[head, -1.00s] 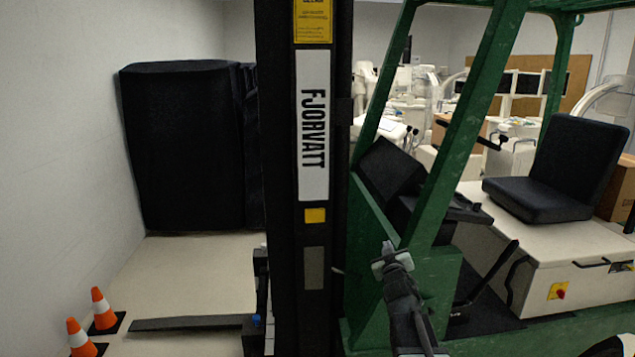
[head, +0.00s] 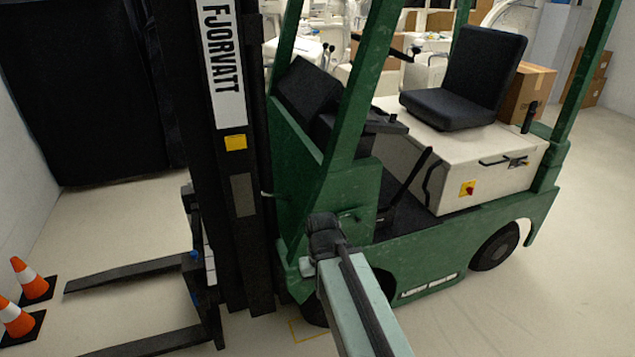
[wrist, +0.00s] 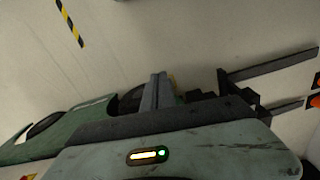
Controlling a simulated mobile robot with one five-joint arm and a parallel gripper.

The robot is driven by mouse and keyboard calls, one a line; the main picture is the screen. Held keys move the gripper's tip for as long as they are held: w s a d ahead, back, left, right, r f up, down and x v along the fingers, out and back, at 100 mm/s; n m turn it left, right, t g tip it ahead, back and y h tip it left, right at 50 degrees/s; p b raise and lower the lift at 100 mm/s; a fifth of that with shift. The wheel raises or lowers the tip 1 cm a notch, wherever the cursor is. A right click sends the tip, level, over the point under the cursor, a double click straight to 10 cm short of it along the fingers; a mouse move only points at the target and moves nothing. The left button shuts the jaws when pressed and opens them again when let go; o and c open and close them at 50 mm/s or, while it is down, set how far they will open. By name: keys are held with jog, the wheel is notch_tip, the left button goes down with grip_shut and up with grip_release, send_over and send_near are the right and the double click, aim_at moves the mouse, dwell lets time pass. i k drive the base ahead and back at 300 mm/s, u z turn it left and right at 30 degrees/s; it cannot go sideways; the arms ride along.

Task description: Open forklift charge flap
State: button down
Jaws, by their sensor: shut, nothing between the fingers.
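The green forklift (head: 440,240) fills the middle of the head view, its mast at left. Its cream box (head: 480,176) under the black seat carries a red knob on a yellow plate (head: 467,188). A black handle with a small fitting (head: 503,161) is on the box's side; I cannot pick out a separate flap outline. My arm reaches up in front of the forklift's front body, left of the box; its fingertips cannot be made out there. In the wrist view my gripper (wrist: 157,80) appears shut and empty, against the green side and front wheel.
The forks (head: 135,272) stick out to the left near the floor. Two orange cones (head: 22,275) stand at far left, and a black-covered cart (head: 85,95) is behind. A cardboard box (head: 525,95) shows beyond the seat. Floor at the lower right is clear.

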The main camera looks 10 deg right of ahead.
aim_at(352, 217)
jog(key=u, duration=0.05)
jog(key=k, duration=1.25)
jog(key=u, duration=0.35)
jog(key=i, duration=0.4)
jog(key=u, duration=0.5)
jog(key=i, duration=1.45)
jog(key=z, duration=0.55)
